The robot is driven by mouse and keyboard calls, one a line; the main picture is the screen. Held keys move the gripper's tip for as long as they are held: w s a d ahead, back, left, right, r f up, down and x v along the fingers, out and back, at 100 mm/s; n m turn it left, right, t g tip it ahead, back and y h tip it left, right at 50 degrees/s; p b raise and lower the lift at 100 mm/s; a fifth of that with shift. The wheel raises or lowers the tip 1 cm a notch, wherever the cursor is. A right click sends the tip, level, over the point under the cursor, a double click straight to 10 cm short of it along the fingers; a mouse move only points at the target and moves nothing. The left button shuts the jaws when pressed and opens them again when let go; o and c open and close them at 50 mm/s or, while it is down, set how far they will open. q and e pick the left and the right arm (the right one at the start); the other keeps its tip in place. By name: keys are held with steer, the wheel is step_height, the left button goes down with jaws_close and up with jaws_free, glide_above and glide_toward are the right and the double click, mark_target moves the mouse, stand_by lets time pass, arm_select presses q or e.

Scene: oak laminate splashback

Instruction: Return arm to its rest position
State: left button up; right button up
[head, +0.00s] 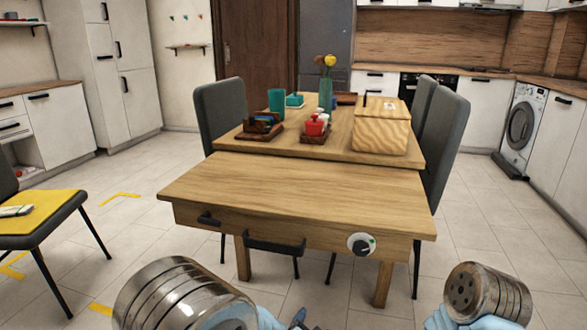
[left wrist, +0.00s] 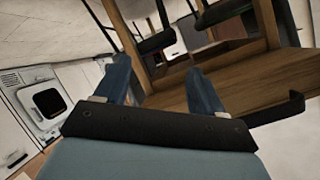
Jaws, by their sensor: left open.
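My left arm (head: 185,295) comes in at the bottom left of the head view, low in front of the wooden table. My left gripper shows in the left wrist view (left wrist: 162,85) with its two blue fingers spread apart and nothing held between them. Beyond the fingers are the table's wooden underside and legs, seen tilted. My right arm (head: 487,292) shows at the bottom right of the head view, clear of the table. My right gripper is out of frame.
The wooden table (head: 290,190) has a front drawer with dark handles (head: 275,246) and a dial (head: 361,244). A wooden box (head: 381,128), trays, a teal cup (head: 276,101) and a vase (head: 326,95) stand towards its back. A chair (head: 45,215) stands left. The near tabletop is clear.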

arm_select(q)
steer(key=s+a+f+n+g+y, duration=0.1)
steer(key=s+a+f+n+g, duration=0.1)
steer(key=a+f, duration=0.4)
steer(key=s+a+f+n+g, duration=0.1)
steer(key=a+f+n+g, duration=0.15)
steer(key=f, duration=0.45)
steer(key=s+a+f+n+g+h, duration=0.1)
steer(key=s+a+f+n+g, duration=0.2)
steer(key=s, duration=0.5)
steer(key=s+a+f+n+g+h, duration=0.1)
steer(key=s+a+f+n+g, duration=0.3)
steer(key=s+f, duration=0.3)
steer(key=shift+s+a+f+g, duration=0.35)
steer(key=shift+a+f+g, duration=0.1)
steer(key=shift+a+f, duration=0.25)
steer(key=shift+n, duration=0.25)
stand_by(1.3)
